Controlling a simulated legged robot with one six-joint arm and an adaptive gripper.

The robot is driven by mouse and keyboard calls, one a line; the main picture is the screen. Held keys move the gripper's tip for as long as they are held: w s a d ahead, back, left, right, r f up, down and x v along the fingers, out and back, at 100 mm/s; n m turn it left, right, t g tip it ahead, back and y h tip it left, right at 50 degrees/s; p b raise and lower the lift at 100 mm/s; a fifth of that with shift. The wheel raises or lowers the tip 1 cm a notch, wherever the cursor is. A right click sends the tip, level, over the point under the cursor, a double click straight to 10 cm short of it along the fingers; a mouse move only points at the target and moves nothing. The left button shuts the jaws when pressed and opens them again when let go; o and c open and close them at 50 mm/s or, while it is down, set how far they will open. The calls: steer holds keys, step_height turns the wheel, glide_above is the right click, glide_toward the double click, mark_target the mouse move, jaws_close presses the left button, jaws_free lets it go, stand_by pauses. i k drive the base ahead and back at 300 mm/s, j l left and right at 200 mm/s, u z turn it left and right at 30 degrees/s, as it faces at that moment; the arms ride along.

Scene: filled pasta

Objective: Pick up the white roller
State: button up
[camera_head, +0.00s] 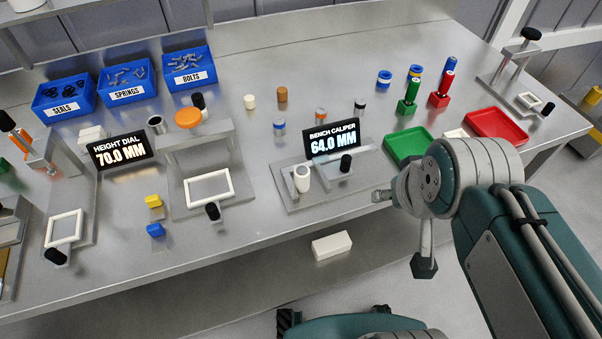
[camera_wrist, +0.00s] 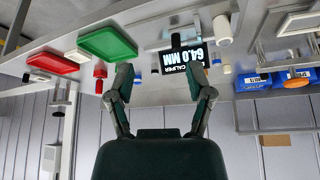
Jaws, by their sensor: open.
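The white roller (camera_head: 302,178) stands upright on the metal base of the bench caliper (camera_head: 285,198), left of a black knob. In the wrist view, which is upside down, the white roller (camera_wrist: 222,31) shows near the upper middle, beside the dark "64.0 MM" display (camera_wrist: 181,60). My gripper (camera_wrist: 162,90) is open, its two dark fingers spread apart with nothing between them. In the head view it is by the table's front edge, right of the caliper and apart from the roller. Part of it is hidden by my arm.
A green tray (camera_head: 408,146) and a red tray (camera_head: 497,126) lie right of the caliper. Red and green pegs (camera_head: 440,90) stand behind them. The height dial fixture (camera_head: 215,165) is to the left. Several small rollers and blue bins (camera_head: 127,92) are further back.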

mark_target(302, 182)
steer(key=l+u, duration=0.2)
steer(key=u, duration=0.2)
steer(key=l+u, duration=0.25)
steer(key=u, duration=0.15)
steer(key=l+u, duration=0.25)
steer(key=u, duration=0.15)
